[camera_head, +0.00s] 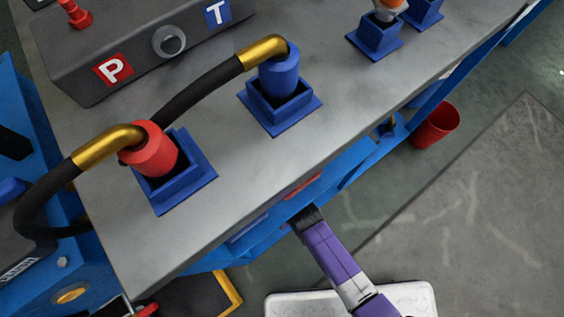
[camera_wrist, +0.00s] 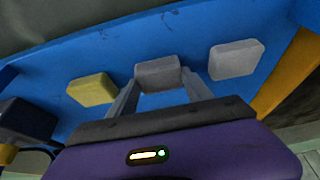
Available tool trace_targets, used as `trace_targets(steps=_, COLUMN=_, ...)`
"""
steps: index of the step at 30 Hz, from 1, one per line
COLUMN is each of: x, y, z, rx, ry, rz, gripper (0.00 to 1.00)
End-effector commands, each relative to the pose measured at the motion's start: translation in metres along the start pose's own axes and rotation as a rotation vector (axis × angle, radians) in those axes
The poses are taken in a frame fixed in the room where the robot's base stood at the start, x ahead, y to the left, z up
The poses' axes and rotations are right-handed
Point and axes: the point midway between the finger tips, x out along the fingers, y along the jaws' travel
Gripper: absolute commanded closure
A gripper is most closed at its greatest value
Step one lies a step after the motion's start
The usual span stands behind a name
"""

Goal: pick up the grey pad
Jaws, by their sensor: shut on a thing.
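The grey pad (camera_wrist: 158,76) is a small block with rounded edges in the middle of a blue surface in the wrist view. My gripper (camera_wrist: 160,84) has one finger on each side of it and is shut on it. The pad still appears to lie against the blue surface; I cannot tell whether there is a gap. In the head view my gripper (camera_head: 309,214) reaches in at the blue frame under the table's front edge, and the pad is hidden there.
A yellow pad (camera_wrist: 92,89) lies left of the grey one and a paler grey-white pad (camera_wrist: 236,59) lies right of it, both close to the fingers. The grey tabletop (camera_head: 225,150) overhangs the blue frame (camera_head: 345,170). A red bucket (camera_head: 435,124) stands on the floor.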

Motion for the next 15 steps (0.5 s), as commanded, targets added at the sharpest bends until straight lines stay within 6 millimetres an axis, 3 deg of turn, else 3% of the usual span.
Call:
trace_targets(steps=8, x=-0.001, y=0.000, z=-0.001, rx=0.000, ry=0.000, rz=0.000, gripper=0.80)
trace_targets(steps=15, x=-0.016, y=0.000, z=-0.007, rx=0.000, ry=0.002, rz=0.000, gripper=0.80)
